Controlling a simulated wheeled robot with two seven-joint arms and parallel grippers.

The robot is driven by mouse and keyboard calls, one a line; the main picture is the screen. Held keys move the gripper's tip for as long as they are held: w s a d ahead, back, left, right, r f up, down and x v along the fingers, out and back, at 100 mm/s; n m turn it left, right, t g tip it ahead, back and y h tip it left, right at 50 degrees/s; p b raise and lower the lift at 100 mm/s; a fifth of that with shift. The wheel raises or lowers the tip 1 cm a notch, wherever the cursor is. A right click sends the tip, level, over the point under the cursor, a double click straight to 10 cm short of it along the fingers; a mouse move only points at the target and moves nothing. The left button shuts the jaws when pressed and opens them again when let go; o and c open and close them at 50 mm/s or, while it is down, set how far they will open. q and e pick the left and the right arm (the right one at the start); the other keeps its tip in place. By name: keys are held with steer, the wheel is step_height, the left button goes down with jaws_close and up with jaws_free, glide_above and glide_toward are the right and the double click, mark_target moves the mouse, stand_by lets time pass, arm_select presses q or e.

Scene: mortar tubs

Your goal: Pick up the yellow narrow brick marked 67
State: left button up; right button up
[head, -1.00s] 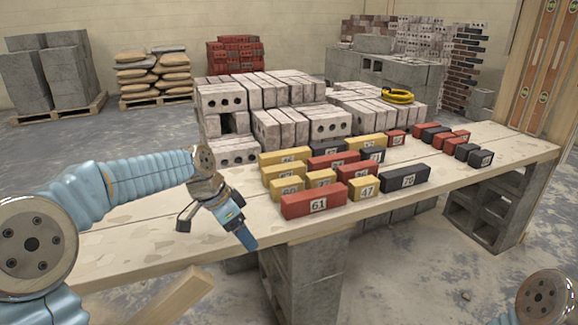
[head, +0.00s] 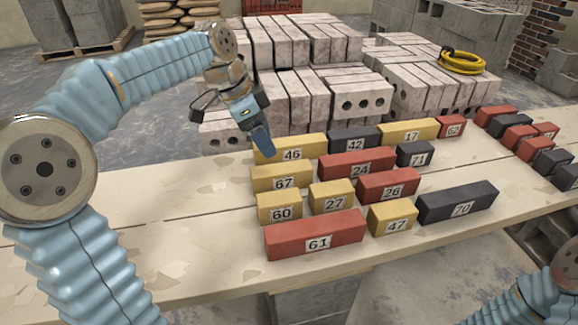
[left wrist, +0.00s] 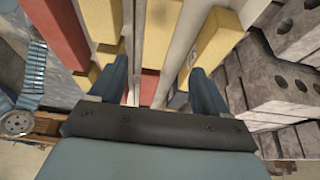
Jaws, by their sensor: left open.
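The yellow narrow brick marked 67 (head: 281,177) lies on the wooden bench in the left column, between yellow brick 46 (head: 290,147) behind it and yellow brick 60 (head: 279,206) in front. In the left wrist view it appears to be the middle yellow brick (left wrist: 161,30), beyond the fingertips; its number cannot be read there. My left gripper (head: 265,147) is open and empty, above the bench near the left end of brick 46, up and to the left of brick 67. My right gripper is out of view.
Red bricks 24 (head: 357,163) and 61 (head: 315,235), yellow brick 27 (head: 331,197) and other numbered bricks stand close by. Stacked pale bricks (head: 290,100) rise behind the bench. The bench (head: 160,215) is clear to the left of the bricks.

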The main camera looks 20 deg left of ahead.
mark_target(282, 168)
arm_select(q)
steer(key=x, duration=0.7)
steer(key=shift+s, duration=0.1)
steer(key=x, duration=0.5)
steer(key=shift+s+d+f+b, duration=0.1)
steer(key=shift+s+f+b, duration=0.1)
steer(key=shift+b, duration=0.1)
steer(key=shift+c, duration=0.4)
steer(key=shift+r, duration=0.1)
jaws_close()
